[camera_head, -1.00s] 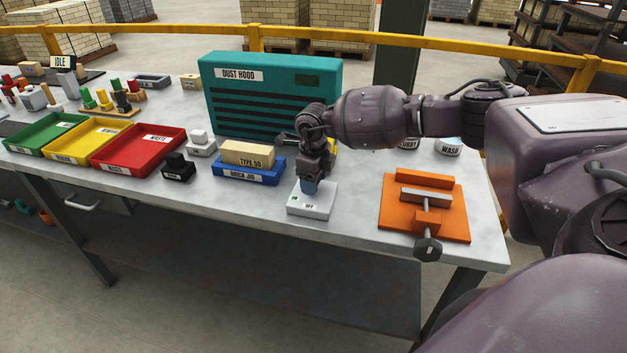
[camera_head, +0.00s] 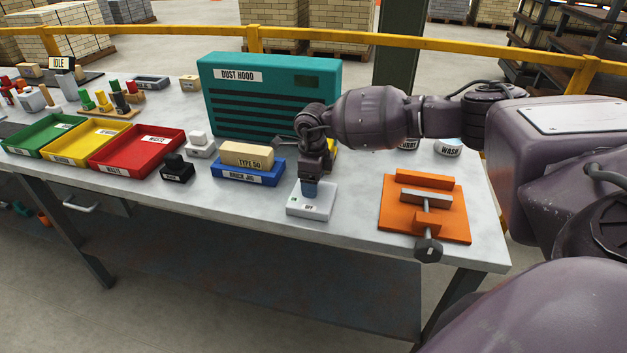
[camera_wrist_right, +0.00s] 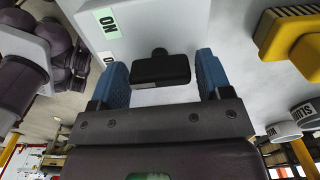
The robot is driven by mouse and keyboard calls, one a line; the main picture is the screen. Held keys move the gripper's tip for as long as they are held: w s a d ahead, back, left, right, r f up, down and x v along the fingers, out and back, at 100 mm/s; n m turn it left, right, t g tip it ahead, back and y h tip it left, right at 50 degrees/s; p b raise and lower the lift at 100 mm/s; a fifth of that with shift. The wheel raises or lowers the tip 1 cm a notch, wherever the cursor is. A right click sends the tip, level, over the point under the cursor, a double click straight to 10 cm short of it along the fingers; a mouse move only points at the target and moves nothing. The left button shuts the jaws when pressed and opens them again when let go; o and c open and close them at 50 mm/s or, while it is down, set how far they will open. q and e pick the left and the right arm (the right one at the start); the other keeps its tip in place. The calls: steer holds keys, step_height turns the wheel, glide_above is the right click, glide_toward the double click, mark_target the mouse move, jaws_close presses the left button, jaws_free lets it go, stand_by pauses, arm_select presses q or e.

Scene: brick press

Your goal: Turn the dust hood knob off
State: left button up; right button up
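The dust hood (camera_head: 270,95) is a teal box at the back of the bench. In front of it stands a white switch box (camera_head: 311,205) with a green ON label and a white OFF label. My right gripper (camera_head: 310,190) points down over this box and hides its knob in the head view. In the right wrist view the black knob (camera_wrist_right: 160,69) lies between the two blue fingertips (camera_wrist_right: 163,78). The fingers are apart, with a narrow gap on the right side; contact on the left is unclear. My left gripper is not in view.
An orange clamp fixture (camera_head: 455,222) stands to the right of the switch box. A blue brick jig (camera_head: 248,175) with a tan brick (camera_head: 247,154) is to the left. Red (camera_head: 170,139), yellow and green trays lie farther left. A white WASH cup (camera_head: 448,147) is behind the fixture.

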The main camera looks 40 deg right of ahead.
steer(key=shift+o, duration=1)
step_height(320, 180, up, 11)
steer(key=shift+w+f, duration=0.1)
